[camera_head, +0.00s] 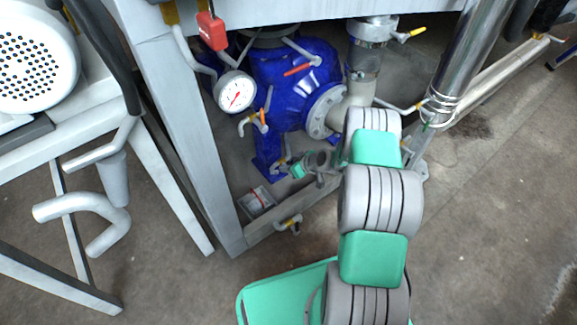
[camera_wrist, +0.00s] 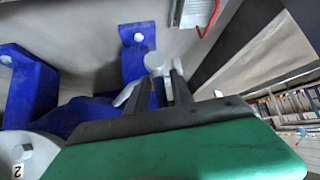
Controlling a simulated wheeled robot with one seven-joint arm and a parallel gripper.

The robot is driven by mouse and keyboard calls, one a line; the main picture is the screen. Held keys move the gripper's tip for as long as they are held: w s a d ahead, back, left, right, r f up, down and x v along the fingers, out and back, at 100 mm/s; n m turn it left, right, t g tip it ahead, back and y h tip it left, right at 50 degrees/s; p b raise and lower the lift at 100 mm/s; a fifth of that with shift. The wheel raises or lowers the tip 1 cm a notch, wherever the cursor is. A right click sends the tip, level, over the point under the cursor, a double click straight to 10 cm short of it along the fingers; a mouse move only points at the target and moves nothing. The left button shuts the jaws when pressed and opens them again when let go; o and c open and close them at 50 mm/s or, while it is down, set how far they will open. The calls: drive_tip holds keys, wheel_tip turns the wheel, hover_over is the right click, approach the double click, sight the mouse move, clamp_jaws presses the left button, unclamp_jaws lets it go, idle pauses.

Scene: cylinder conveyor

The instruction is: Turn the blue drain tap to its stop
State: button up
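In the head view, a small grey tap with an orange-brown part (camera_head: 278,166) sits low at the foot of the blue machine body (camera_head: 295,90). No tap handle clearly shows as blue. My gripper (camera_head: 292,169) reaches in from the right and is close to this tap. In the wrist view, the two dark fingers of my gripper (camera_wrist: 163,92) stand apart, with a pale grey rounded piece (camera_wrist: 154,62) at and between their tips. I cannot tell whether they touch it. Much of the piece is hidden by the fingers.
A pressure gauge (camera_head: 235,92), a red-handled valve (camera_head: 297,70) and an orange-handled tap (camera_head: 262,118) are above. The grey frame leg (camera_head: 190,130) stands left of the blue body. Another tap (camera_head: 290,223) sits on the lower rail. Blue bolted feet (camera_wrist: 138,50) are close to the fingers.

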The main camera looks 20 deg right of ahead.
drive_tip(key=shift+o, duration=0.4)
drive_tip(key=p+v, duration=0.3)
drive_tip(key=v, duration=0.5)
